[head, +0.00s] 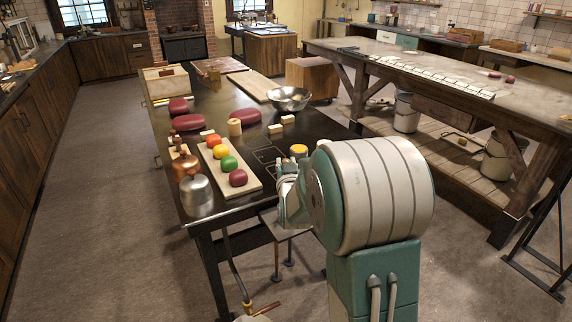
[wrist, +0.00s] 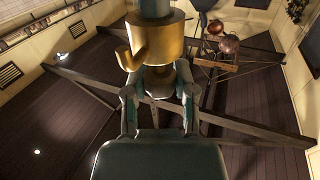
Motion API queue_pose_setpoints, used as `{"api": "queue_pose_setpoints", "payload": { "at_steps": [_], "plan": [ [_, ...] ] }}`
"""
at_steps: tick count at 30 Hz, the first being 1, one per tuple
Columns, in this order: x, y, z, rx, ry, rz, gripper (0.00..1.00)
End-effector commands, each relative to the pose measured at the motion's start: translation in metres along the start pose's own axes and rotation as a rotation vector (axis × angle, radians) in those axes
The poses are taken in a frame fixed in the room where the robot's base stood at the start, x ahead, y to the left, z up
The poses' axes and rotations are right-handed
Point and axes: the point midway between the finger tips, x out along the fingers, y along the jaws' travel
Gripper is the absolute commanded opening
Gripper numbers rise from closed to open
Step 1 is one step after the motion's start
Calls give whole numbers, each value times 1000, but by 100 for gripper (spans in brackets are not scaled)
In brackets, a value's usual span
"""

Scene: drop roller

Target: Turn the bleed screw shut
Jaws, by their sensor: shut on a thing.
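The fitting fills the top middle of the view. The fingers partly hide the gripped piece, so how far it is turned cannot be told.
In the head view a dark table (head: 228,213) holds a tray (head: 252,184) of coloured balls, a metal bowl (head: 289,99) and a metal canister (head: 196,196). A yellow-topped item (head: 298,151) stands by my arm. A long workbench (head: 440,82) is at right. Open floor (head: 110,180) lies left.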

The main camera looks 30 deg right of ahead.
Motion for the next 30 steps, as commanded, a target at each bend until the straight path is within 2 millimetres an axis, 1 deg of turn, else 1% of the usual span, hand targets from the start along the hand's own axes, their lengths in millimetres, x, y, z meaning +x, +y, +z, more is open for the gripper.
{"api": "queue_pose_setpoints", "payload": {
  "at_steps": [1,13,14,15,16,26,29,30],
  "plan": [
    [1,-1,-2,0,5,7,0],
    [1,-1,-2,-1,5,20,0],
    [1,-1,-2,-1,5,20,49],
    [0,-1,-2,-1,4,20,66],
    [0,-1,-2,-1,4,20,71],
    [0,0,-1,-1,1,21,71],
    [-4,0,-1,0,0,21,71],
    [-8,-1,0,0,0,21,71]
  ]
}}
